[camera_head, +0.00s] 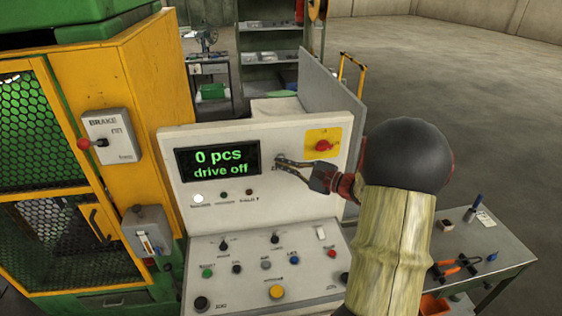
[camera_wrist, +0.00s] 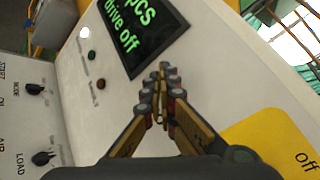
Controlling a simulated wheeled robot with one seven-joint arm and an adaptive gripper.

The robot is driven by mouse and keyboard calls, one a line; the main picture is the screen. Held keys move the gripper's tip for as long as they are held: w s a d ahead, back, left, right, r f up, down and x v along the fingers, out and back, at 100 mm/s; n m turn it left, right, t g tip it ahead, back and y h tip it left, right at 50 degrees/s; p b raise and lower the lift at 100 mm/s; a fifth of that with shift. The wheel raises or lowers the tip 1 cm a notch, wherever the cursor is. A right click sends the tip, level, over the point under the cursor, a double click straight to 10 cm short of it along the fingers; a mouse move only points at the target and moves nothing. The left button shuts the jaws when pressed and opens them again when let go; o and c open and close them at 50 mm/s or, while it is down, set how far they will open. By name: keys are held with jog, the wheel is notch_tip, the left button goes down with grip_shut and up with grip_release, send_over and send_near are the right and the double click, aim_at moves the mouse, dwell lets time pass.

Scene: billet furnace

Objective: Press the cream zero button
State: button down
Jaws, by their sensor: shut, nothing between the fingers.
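The cream-coloured control panel (camera_head: 290,200) stands upright with a dark display (camera_head: 217,160) reading "0 pcs / drive off" in green. My gripper (camera_head: 279,161) is shut and empty, its fingertips at the panel just right of the display. A small pale round part (camera_head: 278,156) shows at the fingertips, mostly covered; I cannot tell for sure that it is the cream zero button, nor whether the tips touch it. In the wrist view the shut fingertips (camera_wrist: 163,70) lie in front of the panel below the display (camera_wrist: 145,30) and hide what is behind them.
A red button on a yellow plate (camera_head: 323,144) sits to the right of the fingertips. Below the display are lamps (camera_head: 224,195), and a sloped console (camera_head: 250,290) carries several knobs and buttons. A side table (camera_head: 480,245) with tools stands at right. A yellow-green machine (camera_head: 140,90) is at left.

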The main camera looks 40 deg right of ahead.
jog(key=shift+s+a, duration=0.25)
jog(key=shift+s, duration=0.15)
jog(key=s+a, duration=0.1)
jog(key=s, duration=0.2)
jog(key=s+a, duration=0.1)
jog(key=shift+s+a+b, duration=0.15)
jog(key=shift+a+b, duration=0.15)
jog(key=shift+b, duration=0.1)
dwell(0.8)
